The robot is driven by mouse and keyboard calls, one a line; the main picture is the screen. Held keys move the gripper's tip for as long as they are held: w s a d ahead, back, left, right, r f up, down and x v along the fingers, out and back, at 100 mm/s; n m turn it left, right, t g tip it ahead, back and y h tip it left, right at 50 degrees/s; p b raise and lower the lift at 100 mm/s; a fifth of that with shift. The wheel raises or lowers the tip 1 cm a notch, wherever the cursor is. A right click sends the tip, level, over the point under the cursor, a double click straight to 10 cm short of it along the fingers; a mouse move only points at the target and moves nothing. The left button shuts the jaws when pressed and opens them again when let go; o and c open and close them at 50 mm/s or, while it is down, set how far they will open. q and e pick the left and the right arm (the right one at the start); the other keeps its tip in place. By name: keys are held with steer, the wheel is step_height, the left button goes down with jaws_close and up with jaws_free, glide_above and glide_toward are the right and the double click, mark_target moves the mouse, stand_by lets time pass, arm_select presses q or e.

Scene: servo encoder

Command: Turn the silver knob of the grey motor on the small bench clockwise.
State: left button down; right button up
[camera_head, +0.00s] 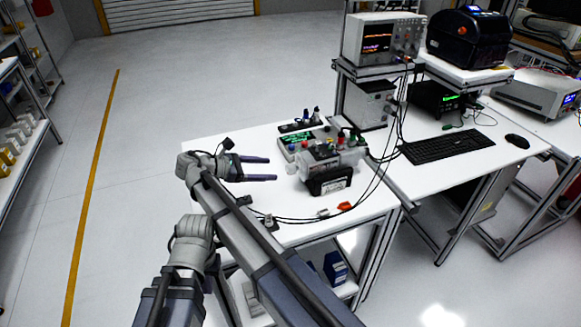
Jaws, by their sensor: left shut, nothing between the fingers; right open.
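A grey motor (346,159) lies on the small white bench (215,143), with a black block (330,181) with a white label in front of it. A small pale round part, seemingly the silver knob (292,168), shows at its left end. My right gripper (268,169) is to the left of the knob, above the bench. Its two dark fingers are apart, point right towards the motor and hold nothing. My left arm's grey wrist (191,236) shows lower left; its fingers are hidden behind my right arm.
A green board (290,142) and small coloured parts lie behind the motor. Black cables loop round its right side and along the bench front, near an orange connector (345,206). An oscilloscope (378,38) and keyboard (447,145) occupy the adjoining bench. The bench's left part is clear.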

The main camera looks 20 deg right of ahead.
mark_target(287, 169)
steer(key=b+x, duration=0.2)
steer(key=x, duration=0.4)
steer(key=shift+d+f+b, duration=0.25)
steer(key=shift+d+b, duration=0.05)
steer(key=shift+d, duration=0.05)
steer(key=shift+d+f, duration=0.1)
steer(key=shift+d, duration=0.35)
jaws_close()
